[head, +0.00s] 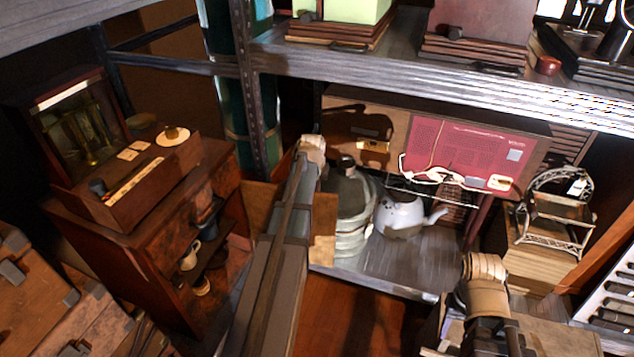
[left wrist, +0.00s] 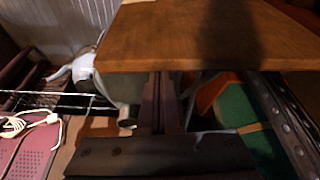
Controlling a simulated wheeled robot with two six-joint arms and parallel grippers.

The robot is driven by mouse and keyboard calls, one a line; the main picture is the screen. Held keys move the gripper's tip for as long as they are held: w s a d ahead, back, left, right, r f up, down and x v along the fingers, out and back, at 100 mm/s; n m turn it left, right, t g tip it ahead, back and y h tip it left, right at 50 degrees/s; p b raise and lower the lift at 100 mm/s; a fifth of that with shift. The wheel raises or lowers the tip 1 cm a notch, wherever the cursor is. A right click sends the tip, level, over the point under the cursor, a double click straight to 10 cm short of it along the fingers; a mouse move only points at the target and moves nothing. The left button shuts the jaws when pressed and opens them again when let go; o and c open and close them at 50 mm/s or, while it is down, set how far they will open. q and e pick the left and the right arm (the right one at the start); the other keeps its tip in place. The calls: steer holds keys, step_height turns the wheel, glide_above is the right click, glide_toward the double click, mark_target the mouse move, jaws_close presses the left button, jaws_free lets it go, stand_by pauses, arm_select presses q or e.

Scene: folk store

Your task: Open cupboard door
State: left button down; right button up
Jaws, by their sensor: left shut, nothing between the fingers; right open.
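The wooden cupboard (head: 125,255) stands at the left in the head view, its front open on shelves with cups. A light-brown wooden panel (head: 260,206), apparently its door, stands out from its right side and passes behind my left arm. The panel (left wrist: 215,35) fills the upper part of the left wrist view, close to my left gripper (left wrist: 163,85). My left gripper (head: 312,148) is shut and empty near the panel; I cannot tell whether they touch. My right gripper (head: 484,268) is open and empty at the lower right, away from the cupboard.
A metal shelf (head: 400,262) holds a large jar (head: 352,215) and a white kettle (head: 393,213), close right of my left arm. A red-fronted radio (head: 455,150) sits behind them. A metal post (head: 247,90) rises behind the cupboard.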

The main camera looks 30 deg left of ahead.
mark_target(315, 202)
arm_select(q)
steer(key=s, duration=0.1)
steer(key=s+d, duration=0.1)
steer(key=s, duration=0.2)
steer(key=shift+s+d, duration=0.25)
steer(key=shift+s, duration=0.15)
steer(key=shift+w, duration=1.9)
steer(key=shift+d+r+p, duration=0.1)
steer(key=shift+r+p, duration=0.5)
steer(key=a+p+v, duration=0.1)
steer(key=p+v, duration=0.7)
steer(key=shift+s+r, duration=0.3)
steer(key=shift+s, duration=0.1)
